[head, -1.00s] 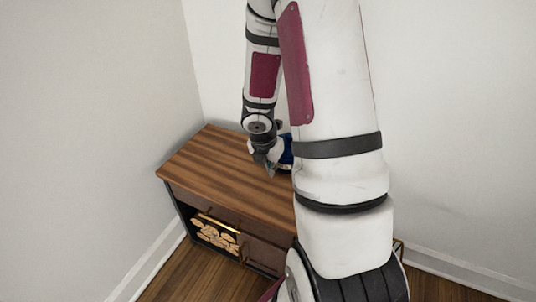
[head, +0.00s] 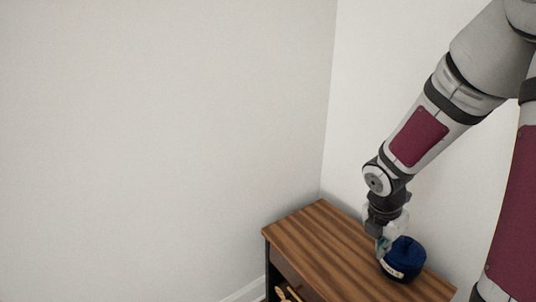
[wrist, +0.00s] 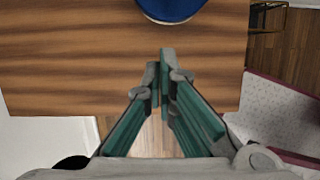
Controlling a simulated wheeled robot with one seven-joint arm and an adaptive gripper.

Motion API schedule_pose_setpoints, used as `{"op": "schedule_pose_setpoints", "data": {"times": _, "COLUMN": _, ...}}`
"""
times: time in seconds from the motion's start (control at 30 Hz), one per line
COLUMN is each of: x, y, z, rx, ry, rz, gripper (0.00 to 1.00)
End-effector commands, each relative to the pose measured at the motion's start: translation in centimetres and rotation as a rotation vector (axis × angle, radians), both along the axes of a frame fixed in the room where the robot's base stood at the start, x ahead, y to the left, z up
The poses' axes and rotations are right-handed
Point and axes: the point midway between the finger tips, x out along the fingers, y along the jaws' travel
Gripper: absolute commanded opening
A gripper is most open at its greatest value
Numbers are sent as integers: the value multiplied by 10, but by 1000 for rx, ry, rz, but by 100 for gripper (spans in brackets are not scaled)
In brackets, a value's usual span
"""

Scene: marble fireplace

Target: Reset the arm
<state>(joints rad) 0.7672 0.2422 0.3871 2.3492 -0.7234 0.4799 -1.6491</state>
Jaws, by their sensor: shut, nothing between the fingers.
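My gripper (head: 383,246) is over the wooden cabinet top, beside a dark blue round lidded pot (head: 404,262). In the wrist view my gripper (wrist: 160,62) has its green-lined fingers together and holds nothing. The blue pot (wrist: 170,10) lies just beyond the fingertips at the top edge of that view, cut off by the frame. In the head view the gripper partly covers the pot's left side. I cannot tell whether the fingers touch it.
The wooden cabinet (head: 322,240) stands in the corner against pale walls (head: 160,140). A bare stretch of its top lies to the left of the pot. Wooden floor (wrist: 290,50) shows past the cabinet's edge in the wrist view.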

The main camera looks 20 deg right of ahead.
Motion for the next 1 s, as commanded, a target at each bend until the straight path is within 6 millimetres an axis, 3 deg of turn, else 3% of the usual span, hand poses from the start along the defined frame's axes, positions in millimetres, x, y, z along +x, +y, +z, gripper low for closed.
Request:
{"op": "schedule_pose_setpoints", "data": {"times": 0.13, "x": -4, "y": 4, "z": 11, "rx": -14, "ry": -12, "rz": -63, "gripper": 0}}
{"op": "schedule_pose_setpoints", "data": {"times": 0.27, "x": -19, "y": 19, "z": 42, "rx": -44, "ry": -52, "rz": -262, "gripper": 0}}
{"op": "schedule_pose_setpoints", "data": {"times": 0.4, "x": -49, "y": 46, "z": 83, "rx": -60, "ry": -136, "rz": -576, "gripper": 0}}
{"op": "schedule_pose_setpoints", "data": {"times": 0.6, "x": -101, "y": 94, "z": 126, "rx": -5, "ry": -258, "rz": -1026, "gripper": 0}}
{"op": "schedule_pose_setpoints", "data": {"times": 0.8, "x": -156, "y": 144, "z": 149, "rx": 112, "ry": -313, "rz": -1430, "gripper": 0}}
{"op": "schedule_pose_setpoints", "data": {"times": 1.0, "x": -199, "y": 179, "z": 157, "rx": 211, "ry": -287, "rz": -1697, "gripper": 0}}
